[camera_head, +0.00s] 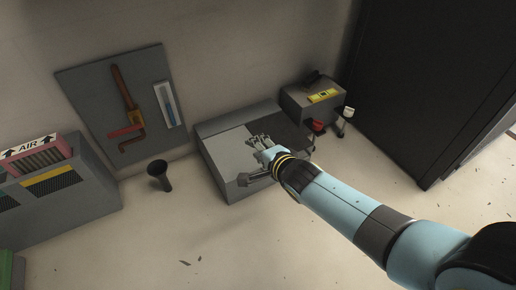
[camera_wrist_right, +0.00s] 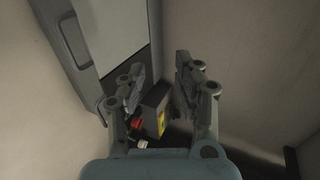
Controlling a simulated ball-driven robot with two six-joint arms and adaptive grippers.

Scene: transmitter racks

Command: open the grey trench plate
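A low grey box (camera_head: 220,179) stands on the floor against the wall in the head view. Its top shows a light grey plate (camera_head: 231,153) on the left and a dark area (camera_head: 290,132) on the right. In the right wrist view the pale plate (camera_wrist_right: 112,28) fills the upper left, with a grey bar handle (camera_wrist_right: 74,42) along the box's near side. My right gripper (camera_head: 262,143) is over the box's top in the head view and hides part of it. Its fingers (camera_wrist_right: 160,72) are apart with nothing between them. My left gripper is not in view.
A small grey box (camera_head: 307,104) with a yellow label, a red item (camera_head: 318,126) and a white-topped item (camera_head: 347,113) stand to the right. A black cabinet (camera_head: 435,80) is beyond. A black funnel-like object (camera_head: 159,175) stands left; the front floor is mostly clear.

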